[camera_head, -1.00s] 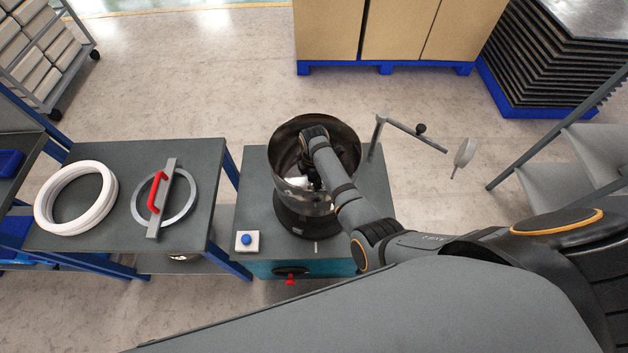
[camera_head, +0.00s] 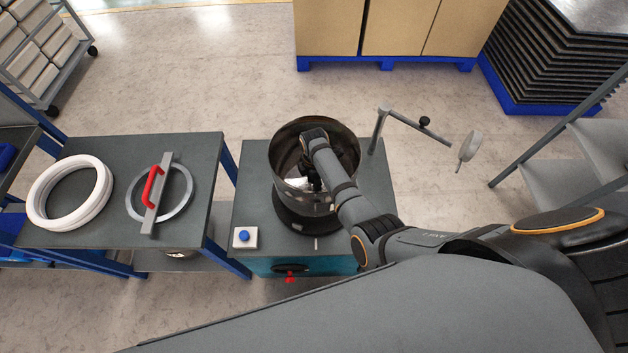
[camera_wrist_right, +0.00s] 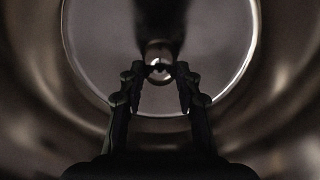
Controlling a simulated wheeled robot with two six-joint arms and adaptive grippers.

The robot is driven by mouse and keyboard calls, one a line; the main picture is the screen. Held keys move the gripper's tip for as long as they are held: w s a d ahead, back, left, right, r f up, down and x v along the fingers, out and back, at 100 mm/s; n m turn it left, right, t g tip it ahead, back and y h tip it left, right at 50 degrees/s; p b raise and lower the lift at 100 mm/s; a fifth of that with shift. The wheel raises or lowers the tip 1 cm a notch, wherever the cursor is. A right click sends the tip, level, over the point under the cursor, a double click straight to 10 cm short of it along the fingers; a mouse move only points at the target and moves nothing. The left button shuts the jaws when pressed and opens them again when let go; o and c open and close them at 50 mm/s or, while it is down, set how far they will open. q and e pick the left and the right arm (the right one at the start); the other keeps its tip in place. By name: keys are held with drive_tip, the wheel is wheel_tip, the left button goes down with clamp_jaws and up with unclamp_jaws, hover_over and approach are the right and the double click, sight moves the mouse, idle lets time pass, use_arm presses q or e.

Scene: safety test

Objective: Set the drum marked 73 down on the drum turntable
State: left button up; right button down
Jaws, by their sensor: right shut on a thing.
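A shiny metal drum (camera_head: 283,162), open at the top, stands upright over the dark round turntable (camera_head: 292,219) on the grey bench. I cannot tell whether it touches the turntable or hangs just above it. No number is readable on it. My right gripper (camera_head: 311,180) reaches down inside the drum. In the right wrist view, my right gripper (camera_wrist_right: 158,72) is shut on the small round knob at the centre of the drum's floor (camera_wrist_right: 95,50). The fingers partly hide the knob. My left gripper is out of view.
On the left table lie white rings (camera_head: 70,221) and a metal ring with a red handle (camera_head: 153,187). Cartons stand behind.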

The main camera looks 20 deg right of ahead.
drive_tip(key=shift+w, duration=0.1)
idle(0.3)
drive_tip(key=c, duration=0.9)
unclamp_jaws()
drive_tip(key=shift+r, duration=0.1)
drive_tip(key=shift+o, duration=0.3)
drive_tip(key=shift+s, duration=0.2)
wheel_tip(320, 180, up, 7)
drive_tip(key=shift+w+r, duration=0.1)
drive_tip(key=shift+r, duration=0.1)
wheel_tip(320, 180, up, 7)
drive_tip(key=p, duration=0.9)
